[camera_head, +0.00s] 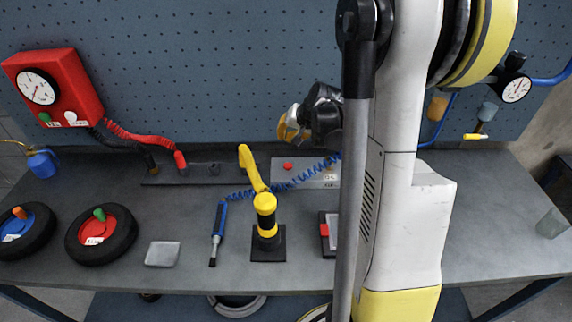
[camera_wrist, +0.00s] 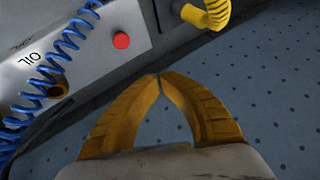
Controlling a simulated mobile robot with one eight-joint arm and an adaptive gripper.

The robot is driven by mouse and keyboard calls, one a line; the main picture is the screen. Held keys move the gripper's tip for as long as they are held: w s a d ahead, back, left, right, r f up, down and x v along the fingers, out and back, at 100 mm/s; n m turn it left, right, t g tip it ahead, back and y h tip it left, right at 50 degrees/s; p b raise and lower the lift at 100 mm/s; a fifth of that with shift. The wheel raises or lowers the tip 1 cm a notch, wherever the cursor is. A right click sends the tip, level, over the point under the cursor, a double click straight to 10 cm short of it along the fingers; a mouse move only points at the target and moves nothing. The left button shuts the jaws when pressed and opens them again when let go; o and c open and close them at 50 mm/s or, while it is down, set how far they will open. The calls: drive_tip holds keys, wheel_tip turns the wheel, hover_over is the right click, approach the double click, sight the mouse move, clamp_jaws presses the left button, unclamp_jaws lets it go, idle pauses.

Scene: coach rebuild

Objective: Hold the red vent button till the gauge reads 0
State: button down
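The red button (camera_head: 288,166) sits on top of a grey metal box (camera_head: 310,180) at the back of the bench. In the wrist view the red button (camera_wrist: 121,41) stands on the pale box, whose label reads OIL. My gripper (camera_head: 283,135) is above and behind the box, close to the pegboard. In the wrist view my gripper (camera_wrist: 159,75) has its two yellow fingertips together with nothing between them, apart from the button. One white dial gauge (camera_head: 38,87) is on the red box at left; another gauge (camera_head: 516,89) is on the right. Their readings are too small to tell.
A blue coiled hose (camera_head: 320,180) crosses the box. Two wheels (camera_head: 122,249) (camera_head: 48,235) and a clear block (camera_head: 162,254) lie at front left. My arm hides the bench's right middle.

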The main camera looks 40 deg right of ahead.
sight(285, 163)
drive_tip(key=shift+f, duration=0.1)
wheel_tip(285, 163, down, 9)
drive_tip(key=b, duration=0.6)
drive_tip(key=shift+w+b, duration=0.1)
drive_tip(key=shift+b, duration=0.25)
idle(1.0)
drive_tip(key=shift+f+b, duration=0.3)
drive_tip(key=shift+b, duration=0.15)
drive_tip(key=shift+f+b, duration=0.5)
idle(0.5)
drive_tip(key=shift+r, duration=0.1)
idle(2.8)
drive_tip(key=shift+r+p, duration=0.7)
drive_tip(key=shift+r, duration=0.2)
drive_tip(key=shift+r+p, duration=1.75)
drive_tip(key=shift+r, duration=0.75)
